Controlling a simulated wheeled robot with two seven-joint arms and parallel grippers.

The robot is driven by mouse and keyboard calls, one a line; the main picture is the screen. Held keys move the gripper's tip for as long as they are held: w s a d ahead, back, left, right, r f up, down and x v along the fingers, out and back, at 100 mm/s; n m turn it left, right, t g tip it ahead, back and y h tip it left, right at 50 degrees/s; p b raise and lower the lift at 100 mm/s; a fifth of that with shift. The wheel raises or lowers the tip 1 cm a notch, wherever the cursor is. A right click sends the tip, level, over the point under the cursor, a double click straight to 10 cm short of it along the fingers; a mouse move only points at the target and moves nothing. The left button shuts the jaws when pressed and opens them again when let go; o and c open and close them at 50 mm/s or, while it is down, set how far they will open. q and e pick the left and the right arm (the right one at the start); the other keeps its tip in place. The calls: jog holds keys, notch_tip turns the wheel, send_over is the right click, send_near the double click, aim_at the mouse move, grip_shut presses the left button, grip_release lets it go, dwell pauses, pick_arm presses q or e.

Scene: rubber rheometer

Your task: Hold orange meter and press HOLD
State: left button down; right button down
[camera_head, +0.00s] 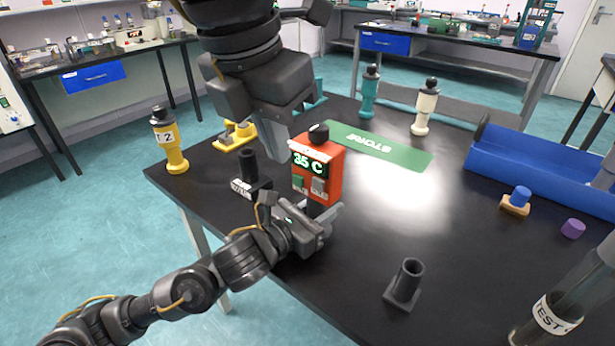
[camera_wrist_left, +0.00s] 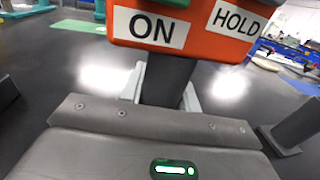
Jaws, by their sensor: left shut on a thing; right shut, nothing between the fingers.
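The orange meter (camera_head: 330,165) stands upright near the table's middle, its display reading 35 C. It has a green button (camera_head: 299,181) and a grey button (camera_head: 319,186). The left wrist view shows the meter's orange body (camera_wrist_left: 205,28) close up, with an ON label (camera_wrist_left: 152,26) and a HOLD label (camera_wrist_left: 237,19). My left gripper (camera_wrist_left: 163,92) is shut on the meter's dark stem, below the labels. In the head view it shows at the meter's base (camera_head: 318,212). My right gripper (camera_head: 282,142) is shut and empty, beside the meter's upper left; its fingertips are partly hard to make out.
A black holder (camera_head: 249,176) stands left of the meter, a yellow bottle (camera_head: 168,145) farther left. A green mat (camera_head: 385,147) lies behind. A blue trough (camera_head: 545,180) is at right. A dark socket (camera_head: 405,285) stands at front, a clear tube (camera_head: 560,310) at front right.

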aim_at(318, 185)
jog(key=shift+w+d+f, duration=0.65)
jog(key=shift+w+f, duration=0.25)
jog(key=shift+f, duration=0.7)
jog(key=shift+w+d+f, duration=0.6)
jog(key=shift+w+f, duration=0.25)
jog(key=shift+f, duration=0.8)
jog(key=shift+w+d+f, duration=0.65)
jog(key=shift+w+f, duration=0.25)
jog(key=shift+f, duration=0.7)
